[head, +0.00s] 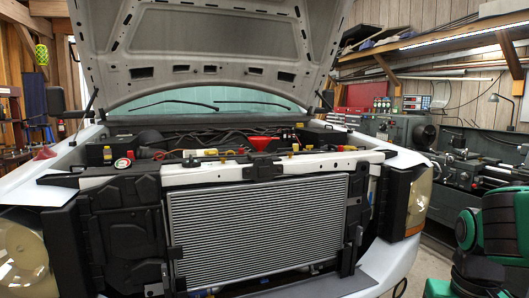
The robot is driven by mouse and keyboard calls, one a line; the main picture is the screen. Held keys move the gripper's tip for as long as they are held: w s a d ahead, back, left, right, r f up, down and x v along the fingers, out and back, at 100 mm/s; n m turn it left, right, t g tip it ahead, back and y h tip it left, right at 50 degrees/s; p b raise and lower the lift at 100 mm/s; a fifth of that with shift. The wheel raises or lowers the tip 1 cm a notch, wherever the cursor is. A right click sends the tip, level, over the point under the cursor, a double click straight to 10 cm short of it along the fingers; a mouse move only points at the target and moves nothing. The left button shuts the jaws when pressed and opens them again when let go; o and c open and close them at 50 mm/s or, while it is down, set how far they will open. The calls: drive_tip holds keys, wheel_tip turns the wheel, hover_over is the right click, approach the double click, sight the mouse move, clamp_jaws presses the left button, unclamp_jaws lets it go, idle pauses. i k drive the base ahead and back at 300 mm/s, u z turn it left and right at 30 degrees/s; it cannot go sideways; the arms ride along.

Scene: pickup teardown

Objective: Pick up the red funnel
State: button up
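A red funnel (261,142) sits in the engine bay of a white pickup, near the middle, just behind the front crossmember. Its wide mouth faces up; its lower part is hidden behind the black latch piece in front of it. My gripper is not in view. Green and black links at the lower right look like part of my arm.
The raised hood (200,40) hangs over the engine bay. The radiator (258,232) and the white crossmember (215,173) stand in front of the funnel. Caps and hoses lie around it. A small red item (44,153) rests on the left fender. A lathe (475,172) stands at right.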

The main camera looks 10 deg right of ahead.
sight(260, 142)
drive_tip(key=z, duration=1.95)
drive_tip(key=i, duration=1.25)
drive_tip(key=u, duration=2.2)
